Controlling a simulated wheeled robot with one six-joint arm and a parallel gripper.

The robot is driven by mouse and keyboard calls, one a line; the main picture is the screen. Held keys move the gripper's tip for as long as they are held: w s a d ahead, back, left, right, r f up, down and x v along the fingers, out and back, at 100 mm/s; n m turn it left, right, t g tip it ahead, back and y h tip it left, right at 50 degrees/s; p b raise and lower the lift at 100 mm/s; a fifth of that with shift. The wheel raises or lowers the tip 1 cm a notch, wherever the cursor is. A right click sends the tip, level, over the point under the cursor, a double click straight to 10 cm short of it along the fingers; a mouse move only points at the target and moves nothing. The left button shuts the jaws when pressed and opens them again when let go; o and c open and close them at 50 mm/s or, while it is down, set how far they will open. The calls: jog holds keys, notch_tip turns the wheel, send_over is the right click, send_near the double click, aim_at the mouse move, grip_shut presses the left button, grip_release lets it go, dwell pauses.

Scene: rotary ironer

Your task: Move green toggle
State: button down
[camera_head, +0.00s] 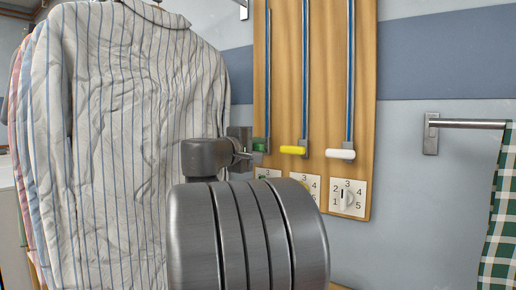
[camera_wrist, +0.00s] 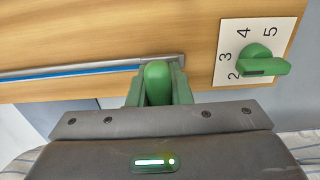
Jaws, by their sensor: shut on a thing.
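The green toggle (camera_wrist: 157,84) sits at the lower end of a blue-striped metal track (camera_wrist: 75,73) on the wooden board. In the wrist view my gripper (camera_wrist: 158,86) is shut on it, one finger on each side. In the head view my gripper (camera_head: 246,148) reaches the board's left edge, and only a small part of the green toggle (camera_head: 260,146) shows beyond it. A green dial knob (camera_wrist: 265,66) on a white numbered plate lies just past the toggle, apart from my fingers.
A yellow toggle (camera_head: 293,150) and a white toggle (camera_head: 340,154) sit on parallel tracks to the right, each above a numbered dial. Striped shirts (camera_head: 130,130) hang close on the left. A wall bar (camera_head: 470,123) with green checked cloth (camera_head: 500,215) is at right.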

jog(key=shift+w+f, duration=0.1)
jog(key=shift+f, duration=0.4)
jog(key=c, duration=1.3)
grip_release()
jog(key=shift+r, duration=0.15)
jog(key=shift+s+a+r, duration=0.1)
jog(key=shift+s, duration=0.1)
jog(key=p+v, duration=0.1)
jog(key=v, duration=1.2)
jog(key=shift+s+a, duration=0.15)
jog(key=shift+s, duration=0.1)
jog(key=x, duration=1.4)
jog(key=shift+b, duration=0.4)
